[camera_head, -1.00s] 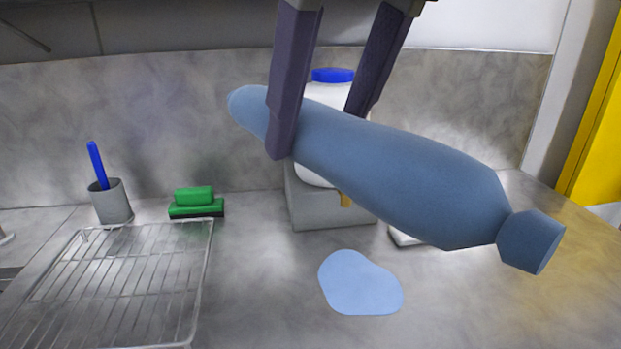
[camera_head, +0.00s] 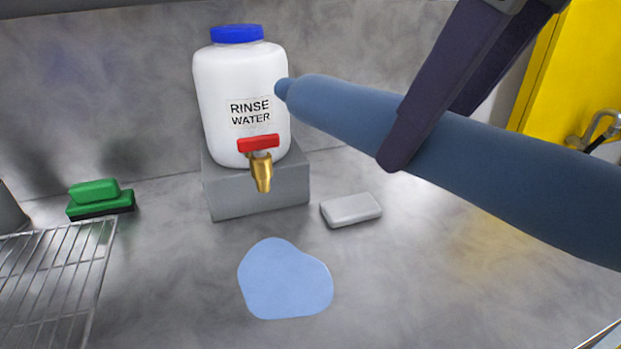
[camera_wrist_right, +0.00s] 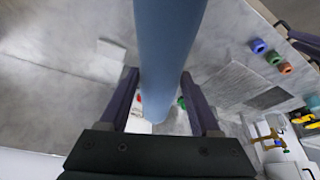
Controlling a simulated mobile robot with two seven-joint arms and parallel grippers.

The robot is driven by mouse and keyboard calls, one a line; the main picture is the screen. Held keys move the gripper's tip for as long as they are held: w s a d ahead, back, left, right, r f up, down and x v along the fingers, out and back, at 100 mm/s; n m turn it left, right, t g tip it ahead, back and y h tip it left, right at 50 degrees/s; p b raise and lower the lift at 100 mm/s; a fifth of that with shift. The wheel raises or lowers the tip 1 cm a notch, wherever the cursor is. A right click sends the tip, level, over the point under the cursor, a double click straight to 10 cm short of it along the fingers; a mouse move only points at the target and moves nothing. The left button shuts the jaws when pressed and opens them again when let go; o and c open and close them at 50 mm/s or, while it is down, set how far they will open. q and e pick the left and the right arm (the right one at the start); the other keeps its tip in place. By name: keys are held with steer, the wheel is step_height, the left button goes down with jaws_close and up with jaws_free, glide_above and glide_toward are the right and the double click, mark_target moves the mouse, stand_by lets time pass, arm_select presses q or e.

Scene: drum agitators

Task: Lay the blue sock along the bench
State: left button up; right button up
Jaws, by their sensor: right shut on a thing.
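The blue sock (camera_head: 350,107) is a long, stuffed-looking tapered shape held in the air above the grey bench (camera_head: 430,300). My right gripper (camera_head: 425,140) reaches in from the top right and is shut on the sock, one finger in front and the other partly behind it. The sock's narrow end overlaps the right edge of the white bottle in the picture; its wider part runs out of frame at the right. In the right wrist view the sock (camera_wrist_right: 168,45) passes between both fingers. My left gripper is not in view.
A rinse water bottle (camera_head: 225,90) with a tap stands on a grey block (camera_head: 255,190). A pale bar (camera_head: 351,210), a light blue puddle-like patch (camera_head: 285,280), green sponges (camera_head: 100,197) and a wire rack (camera_head: 50,270) are on the bench. The bench's right front looks clear.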

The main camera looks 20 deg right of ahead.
steer(key=s+a+f+n+g+y+b, duration=0.25)
steer(key=s+a+f+n+g, duration=0.35)
steer(key=n, duration=0.7)
steer(key=shift+n+t, duration=0.3)
steer(key=shift+t, duration=0.6)
steer(key=f, duration=0.5)
steer(key=f+b, duration=0.1)
steer(key=f, duration=0.5)
steer(key=w+f+b, duration=0.1)
steer(key=f, duration=0.5)
steer(key=shift+a, duration=0.3)
steer(key=shift+w+f+b, duration=0.15)
steer(key=shift+f+b, duration=0.3)
steer(key=shift+f, duration=2.2)
steer(key=o, duration=1.5)
steer(key=shift+f, duration=0.1)
steer(key=shift+c, duration=0.2)
